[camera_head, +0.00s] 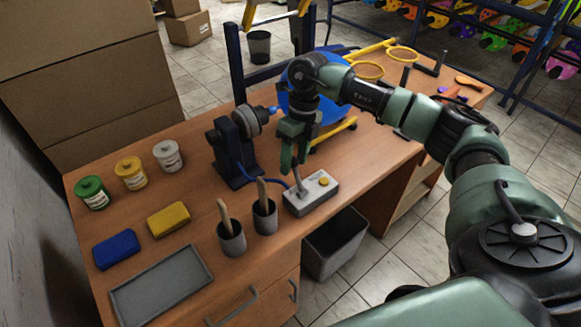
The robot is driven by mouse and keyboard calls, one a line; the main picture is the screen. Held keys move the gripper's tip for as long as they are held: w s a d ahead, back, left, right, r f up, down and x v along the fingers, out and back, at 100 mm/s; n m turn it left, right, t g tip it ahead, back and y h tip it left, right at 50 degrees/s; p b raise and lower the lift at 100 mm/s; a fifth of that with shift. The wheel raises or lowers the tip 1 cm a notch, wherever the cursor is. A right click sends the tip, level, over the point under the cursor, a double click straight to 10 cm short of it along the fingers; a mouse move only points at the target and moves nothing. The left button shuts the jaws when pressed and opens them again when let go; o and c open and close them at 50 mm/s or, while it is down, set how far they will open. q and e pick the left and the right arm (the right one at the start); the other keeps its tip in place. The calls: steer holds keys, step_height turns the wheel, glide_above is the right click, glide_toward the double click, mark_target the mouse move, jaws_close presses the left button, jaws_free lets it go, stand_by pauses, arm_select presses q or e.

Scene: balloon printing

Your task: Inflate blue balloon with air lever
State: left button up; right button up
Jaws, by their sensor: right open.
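The blue balloon (318,103) is at the air nozzle (250,121) at the back of the table, partly hidden behind my right arm. A light grey control box (322,198) with a lever (299,185) and a yellow button (324,181) sits at the table's front edge. My right gripper (295,166) is open and points down at the top of the lever. Its fingers overlap the lever's upper end; I cannot tell whether they touch it. My left gripper is out of view.
Two grey cups (231,241) with brushes stand left of the box. Paint jars (131,174), a yellow sponge (169,219), a blue sponge (116,250) and a grey tray (161,286) are further left. A dark bin (334,243) stands below the table edge.

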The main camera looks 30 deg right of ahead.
mark_target(297, 176)
steer(key=f, duration=0.1)
steer(key=f+p, duration=0.1)
steer(key=f, duration=0.1)
steer(key=shift+a+f, duration=0.25)
steer(key=shift+a, duration=0.1)
steer(key=shift+f, duration=0.35)
jaws_close()
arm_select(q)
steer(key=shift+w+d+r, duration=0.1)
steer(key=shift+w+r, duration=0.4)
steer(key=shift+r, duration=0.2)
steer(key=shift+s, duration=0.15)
